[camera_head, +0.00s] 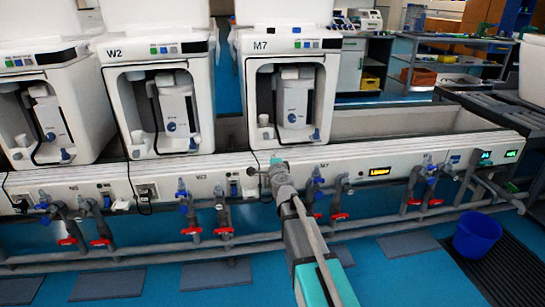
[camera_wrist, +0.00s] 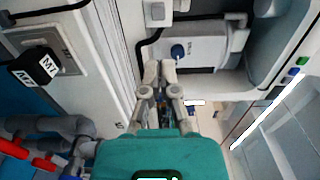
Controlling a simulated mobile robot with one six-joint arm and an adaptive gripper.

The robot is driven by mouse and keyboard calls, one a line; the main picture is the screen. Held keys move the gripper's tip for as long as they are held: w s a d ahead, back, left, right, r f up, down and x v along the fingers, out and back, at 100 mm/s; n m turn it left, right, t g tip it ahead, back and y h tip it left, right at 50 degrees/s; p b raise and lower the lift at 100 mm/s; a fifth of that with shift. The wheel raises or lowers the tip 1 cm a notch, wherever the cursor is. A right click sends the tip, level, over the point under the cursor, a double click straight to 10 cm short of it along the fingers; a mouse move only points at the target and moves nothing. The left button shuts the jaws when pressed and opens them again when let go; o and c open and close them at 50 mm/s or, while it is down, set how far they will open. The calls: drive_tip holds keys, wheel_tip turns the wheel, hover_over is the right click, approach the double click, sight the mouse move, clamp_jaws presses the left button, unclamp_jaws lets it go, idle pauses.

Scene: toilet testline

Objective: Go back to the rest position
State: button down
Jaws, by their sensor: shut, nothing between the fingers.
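My gripper (camera_head: 277,163) is in front of the white front panel below the M7 station in the head view. In the wrist view my gripper (camera_wrist: 160,72) shows its fingertips together, shut and empty. The white M7 unit (camera_head: 290,85) stands upright above and just behind the gripper, with a hanging device (camera_head: 294,100) in its open bay. The device (camera_wrist: 195,52) with a dark blue knob also shows in the wrist view, just beyond the fingertips. I cannot tell whether the fingertips touch anything.
The W2 unit (camera_head: 160,95) stands left of M7. Pipes with red-handled valves (camera_head: 225,230) run below the panel (camera_head: 390,160). A blue bucket (camera_head: 476,236) stands on the floor at right. A black M7 tag (camera_wrist: 38,66) shows in the wrist view. The near blue floor (camera_head: 420,285) is partly clear.

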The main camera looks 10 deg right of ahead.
drive_tip(key=s+a+f+n+g+y+p, duration=0.2)
drive_tip(key=s+a+f+n+g+y, duration=0.15)
drive_tip(key=s+n, duration=0.35)
drive_tip(key=s+a+f+n+g+y+p, duration=0.2)
drive_tip(key=s+a+n+g+y+p, duration=0.1)
drive_tip(key=s+a+n+g, duration=0.3)
drive_tip(key=s+d+f+n+g+h+p, duration=0.2)
drive_tip(key=s+d+n+g+h+p, duration=0.15)
drive_tip(key=s+d, duration=0.45)
drive_tip(key=s+d+f+n+g+h+p, duration=0.1)
drive_tip(key=s+d+n+g+h+p, duration=0.3)
drive_tip(key=s, duration=0.9)
wheel_tip(320, 180, up, 37)
drive_tip(key=a+m+g+y+p, duration=0.1)
drive_tip(key=m+p, duration=0.1)
drive_tip(key=p, duration=3.2)
drive_tip(key=shift+w, duration=0.2)
drive_tip(key=shift+f+m, duration=0.15)
drive_tip(key=shift+m, duration=0.1)
